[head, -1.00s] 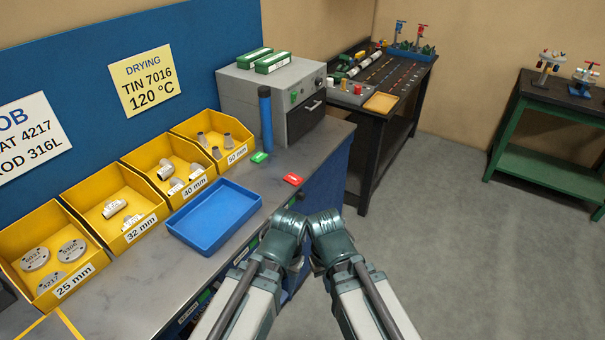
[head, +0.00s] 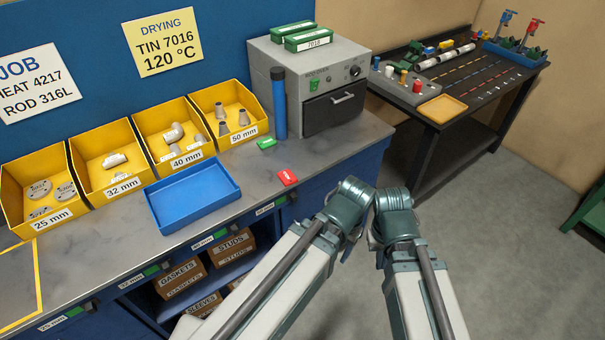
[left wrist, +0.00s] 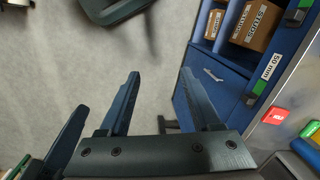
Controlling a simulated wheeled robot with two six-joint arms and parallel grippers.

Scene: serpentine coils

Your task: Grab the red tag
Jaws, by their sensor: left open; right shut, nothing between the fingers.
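The red tag (head: 287,177) lies flat on the grey bench top, near its front edge and right of the blue tray (head: 168,225). It also shows in the left wrist view (left wrist: 275,116), at the right side. My left gripper (left wrist: 162,78) is open and empty over the floor in front of the bench, apart from the tag. In the head view, my left arm mostly hides its fingers. My right gripper (head: 378,240) is beside it, shut and empty, also short of the bench; its fingers are largely hidden.
Yellow bins (head: 102,170) line the back. Boxes (head: 181,278) sit on shelves under the bench.

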